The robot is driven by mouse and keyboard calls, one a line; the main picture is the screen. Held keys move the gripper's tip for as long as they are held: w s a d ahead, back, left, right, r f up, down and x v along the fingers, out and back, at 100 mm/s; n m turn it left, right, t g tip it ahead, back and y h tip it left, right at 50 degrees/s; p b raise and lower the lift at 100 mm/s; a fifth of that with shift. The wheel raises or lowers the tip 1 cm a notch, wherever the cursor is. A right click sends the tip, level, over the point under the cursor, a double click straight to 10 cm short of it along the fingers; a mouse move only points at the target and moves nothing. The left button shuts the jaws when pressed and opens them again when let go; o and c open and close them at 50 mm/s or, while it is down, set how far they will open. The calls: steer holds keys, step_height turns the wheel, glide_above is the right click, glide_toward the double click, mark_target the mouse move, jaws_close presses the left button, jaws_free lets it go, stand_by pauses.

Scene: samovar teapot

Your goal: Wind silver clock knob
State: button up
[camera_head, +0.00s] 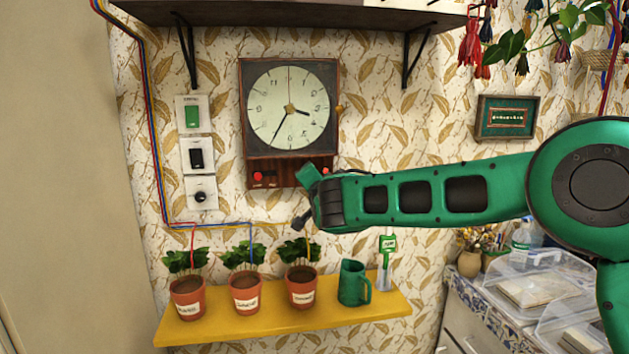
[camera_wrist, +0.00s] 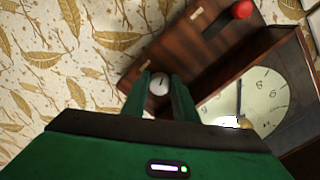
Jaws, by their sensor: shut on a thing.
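The wall clock (camera_head: 290,108) has a dark wooden case and a pale round face. A wooden panel (camera_head: 283,181) lies below the face. In the wrist view, the silver knob (camera_wrist: 158,84) is a small round piece with a dark mark, on the panel's near end. My gripper (camera_wrist: 160,92) has its two green fingers on either side of the knob, shut on it. In the head view, my gripper (camera_head: 310,176) is at the panel's lower right, and the silver knob is hidden there.
A brass-coloured knob (camera_head: 340,108) sticks out from the clock's right side. Switches (camera_head: 196,152) are left of the clock. Below, a yellow shelf (camera_head: 225,328) holds potted plants and a green jug (camera_head: 353,284).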

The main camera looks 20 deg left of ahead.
steer(key=m, duration=1.6)
steer(key=w+d+m, duration=0.1)
steer(key=m, duration=0.6)
steer(key=shift+r+m, duration=0.1)
steer(key=shift+m, duration=0.3)
steer(key=o, duration=1)
steer(key=shift+s+a+r, duration=0.1)
steer(key=shift+s+a, duration=0.1)
steer(key=shift+s, duration=0.15)
